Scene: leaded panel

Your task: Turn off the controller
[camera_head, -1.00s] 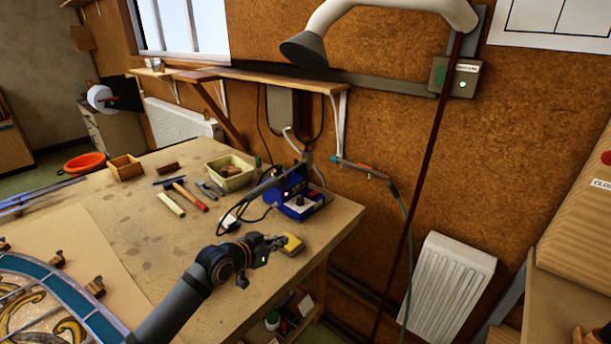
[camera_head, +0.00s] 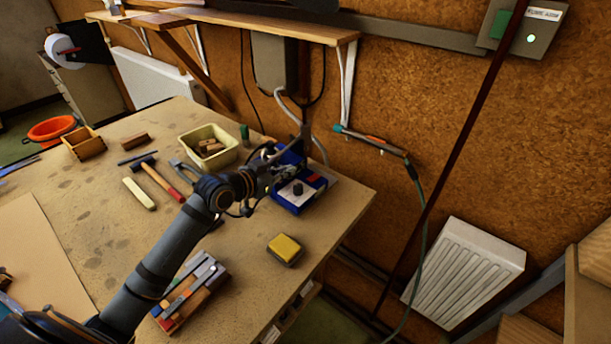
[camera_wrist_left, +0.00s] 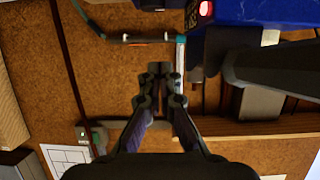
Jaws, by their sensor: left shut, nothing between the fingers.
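The controller (camera_head: 312,190) is a blue box with a dark knob on a pale front panel, standing near the back right of the bench. My left gripper (camera_head: 275,172) is just left of the controller and partly covers it. Whether they touch cannot be told. In the left wrist view the blue box (camera_wrist_left: 260,12) is at the top right, with a lit red switch (camera_wrist_left: 206,9) on it. The gripper fingers (camera_wrist_left: 160,72) are shut and empty there, below and left of the switch. My right gripper is not in view.
A yellow sponge-like block (camera_head: 284,249) lies on the bench (camera_head: 335,215) in front of the controller. A wall-mounted tool with a hose (camera_head: 370,140) hangs behind.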

